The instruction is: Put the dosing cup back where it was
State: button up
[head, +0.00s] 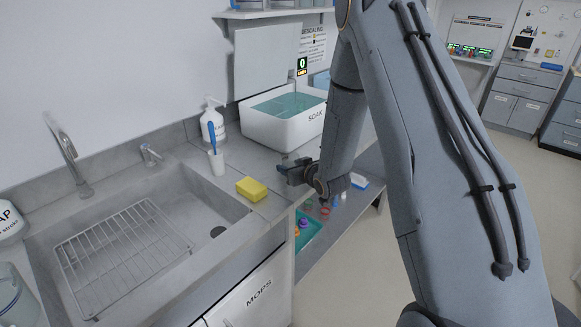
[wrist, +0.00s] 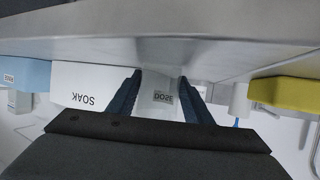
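The dosing cup (wrist: 160,108), white with a small label reading DOSE, is between the two dark blue fingers of my gripper (wrist: 161,95) in the wrist view. Both fingers lie against its sides, so the gripper looks shut on it. In the head view my gripper (head: 287,170) is low over the counter's front edge, right of the yellow sponge. The cup cannot be made out there. Whether it touches the counter is unclear.
The sponge (head: 252,189) and a white cup (head: 217,163) with a blue brush stand left of my gripper, beside the sink (head: 205,208). The white SOAK basin (head: 262,133) is behind. A lower shelf with a teal tray (head: 306,234) and small items lies below.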

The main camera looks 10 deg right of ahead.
jog(key=o, duration=0.3)
jog(key=shift+r, duration=0.15)
jog(key=shift+s+r, duration=0.1)
jog(key=shift+s, duration=0.05)
jog(key=b+v, duration=0.2)
jog(key=v, duration=0.9)
jog(key=shift+d, duration=0.1)
jog(key=s+a+r+m+g+h, duration=0.1)
jog(key=s+g, duration=0.5)
jog(key=s, duration=0.6)
jog(key=s+a+r+m+g+h, duration=0.1)
jog(key=s+g, duration=0.4)
jog(key=s, duration=0.8)
jog(key=shift+s+a+r+m+g+h, duration=0.3)
jog(key=shift+a+g+h, duration=0.1)
jog(key=shift+h, duration=0.1)
jog(key=shift+w, duration=0.1)
jog(key=shift+c, duration=0.2)
